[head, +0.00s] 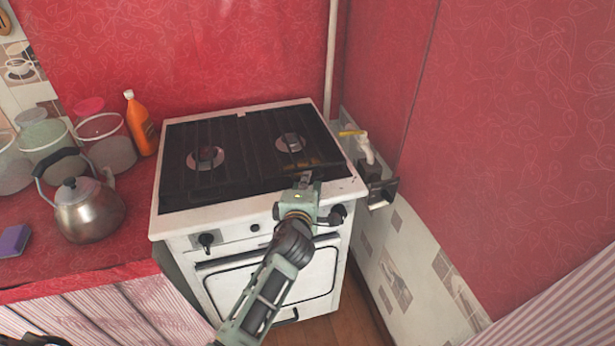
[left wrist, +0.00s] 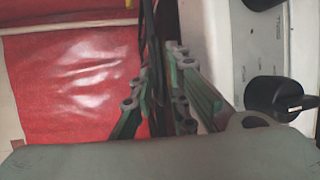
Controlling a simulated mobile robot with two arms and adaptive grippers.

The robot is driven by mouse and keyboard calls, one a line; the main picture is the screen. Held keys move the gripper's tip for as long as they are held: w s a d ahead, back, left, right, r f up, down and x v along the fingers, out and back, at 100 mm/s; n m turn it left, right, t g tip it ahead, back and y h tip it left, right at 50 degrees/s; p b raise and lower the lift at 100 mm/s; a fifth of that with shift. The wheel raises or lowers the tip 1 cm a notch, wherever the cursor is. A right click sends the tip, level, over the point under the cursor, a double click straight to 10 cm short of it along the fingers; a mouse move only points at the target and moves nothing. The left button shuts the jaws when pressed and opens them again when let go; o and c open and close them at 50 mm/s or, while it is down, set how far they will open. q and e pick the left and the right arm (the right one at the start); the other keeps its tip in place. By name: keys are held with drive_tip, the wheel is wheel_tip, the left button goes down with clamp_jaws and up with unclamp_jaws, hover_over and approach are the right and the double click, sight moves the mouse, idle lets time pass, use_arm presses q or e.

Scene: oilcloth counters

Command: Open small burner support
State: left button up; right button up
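The white stove (head: 225,215) has a dark slatted burner support (head: 225,135) over the larger left burner and another (head: 270,125) over the smaller right burner. Both supports lie flat. My left gripper (head: 306,180) is at the front edge of the right support, above the front panel. In the left wrist view its two fingers (left wrist: 163,85) lean together with a narrow gap, and dark bars show just beyond them. Whether they grip the support is unclear.
Black knobs (head: 206,240) are on the stove front. A kettle (head: 88,210), jars (head: 105,145), an orange bottle (head: 140,125) and a purple sponge (head: 14,241) stand on the red counter at left. A yellow-handled pipe valve (head: 353,133) and the wall are close at right.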

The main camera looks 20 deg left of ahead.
use_arm(q)
drive_tip(key=shift+x, duration=1.2)
drive_tip(key=shift+c, duration=0.6)
clamp_jaws()
